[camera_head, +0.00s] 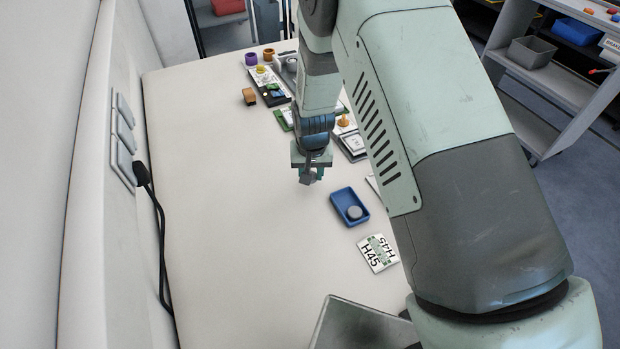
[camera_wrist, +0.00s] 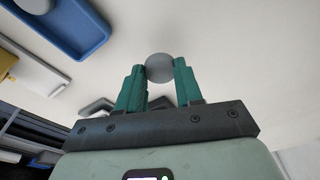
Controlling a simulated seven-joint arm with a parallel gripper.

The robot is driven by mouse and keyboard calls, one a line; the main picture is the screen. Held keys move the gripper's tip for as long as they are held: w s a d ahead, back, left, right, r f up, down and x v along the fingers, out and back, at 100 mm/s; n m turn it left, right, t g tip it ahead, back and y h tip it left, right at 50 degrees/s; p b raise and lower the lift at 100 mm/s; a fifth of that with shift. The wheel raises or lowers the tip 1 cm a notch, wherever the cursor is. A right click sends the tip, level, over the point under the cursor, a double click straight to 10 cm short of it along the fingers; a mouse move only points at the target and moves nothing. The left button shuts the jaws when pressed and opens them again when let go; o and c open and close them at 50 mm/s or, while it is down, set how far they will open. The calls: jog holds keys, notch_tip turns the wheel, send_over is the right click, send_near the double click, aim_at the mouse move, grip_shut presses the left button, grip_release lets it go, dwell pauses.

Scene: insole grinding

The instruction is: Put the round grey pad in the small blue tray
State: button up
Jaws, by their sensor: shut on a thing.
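The small blue tray (camera_head: 343,197) lies on the table to the right of and nearer than my gripper (camera_head: 312,177) in the head view. A round grey piece (camera_head: 354,212) sits inside it. In the wrist view the tray (camera_wrist: 77,28) is at the upper left. There my gripper's teal fingers (camera_wrist: 159,75) are shut on a round grey pad (camera_wrist: 159,66) at their tips, away from the tray. In the head view the held pad is hard to make out against the fingers.
A white card marked H45 (camera_head: 378,253) lies in front of the tray. A black cable (camera_head: 160,240) runs along the left wall. The table's left half is clear.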

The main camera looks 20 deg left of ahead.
jog(key=shift+f, duration=1.5)
jog(key=shift+f, duration=0.1)
jog(key=o, duration=1)
